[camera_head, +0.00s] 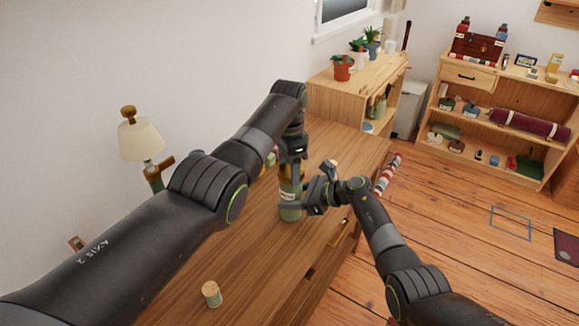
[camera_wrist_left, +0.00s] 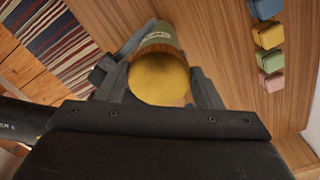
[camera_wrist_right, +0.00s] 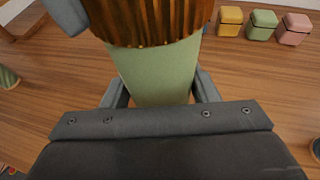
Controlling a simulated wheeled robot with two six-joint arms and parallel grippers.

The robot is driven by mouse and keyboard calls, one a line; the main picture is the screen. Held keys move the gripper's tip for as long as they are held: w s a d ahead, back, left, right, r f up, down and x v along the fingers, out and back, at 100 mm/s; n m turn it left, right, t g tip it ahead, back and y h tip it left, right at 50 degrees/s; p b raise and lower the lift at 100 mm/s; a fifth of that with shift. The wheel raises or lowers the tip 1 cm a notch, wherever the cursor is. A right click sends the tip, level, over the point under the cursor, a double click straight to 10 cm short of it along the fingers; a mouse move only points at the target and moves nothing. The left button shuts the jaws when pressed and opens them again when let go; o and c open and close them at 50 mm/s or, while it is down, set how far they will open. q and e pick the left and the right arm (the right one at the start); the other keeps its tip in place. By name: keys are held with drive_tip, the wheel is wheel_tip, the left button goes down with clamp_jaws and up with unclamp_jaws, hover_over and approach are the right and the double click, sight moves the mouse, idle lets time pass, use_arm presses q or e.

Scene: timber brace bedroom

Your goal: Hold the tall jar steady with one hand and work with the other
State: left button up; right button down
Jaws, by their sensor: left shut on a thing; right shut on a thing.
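The tall jar (camera_head: 290,212) stands on the wooden dresser top, with a green body, a pale label and a ridged brown lid (camera_wrist_right: 150,22). My left gripper (camera_head: 290,172) comes down from above and is shut on the lid; its round golden top (camera_wrist_left: 160,78) shows between the fingers in the left wrist view. My right gripper (camera_head: 299,205) reaches in from the right and is shut on the jar's green body (camera_wrist_right: 160,75), below the lid. The lid appears to sit on the body. The jar's far side is hidden.
A small jar (camera_head: 211,294) stands near the dresser's front left. A lamp (camera_head: 140,140) stands behind my left arm. Several coloured small boxes, including a yellow one (camera_wrist_right: 230,21), stand beside the tall jar. A striped rug (camera_wrist_left: 50,40) lies beyond the dresser's edge.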

use_arm(q)
drive_tip(key=m, duration=0.6)
drive_tip(key=shift+w, duration=0.2)
drive_tip(key=m, duration=0.5)
drive_tip(key=shift+w+r, duration=0.1)
drive_tip(key=shift+w, duration=0.05)
drive_tip(key=shift+m, duration=1.4)
drive_tip(key=o, duration=0.9)
drive_tip(key=shift+o, duration=0.2)
drive_tip(key=shift+c, duration=0.4)
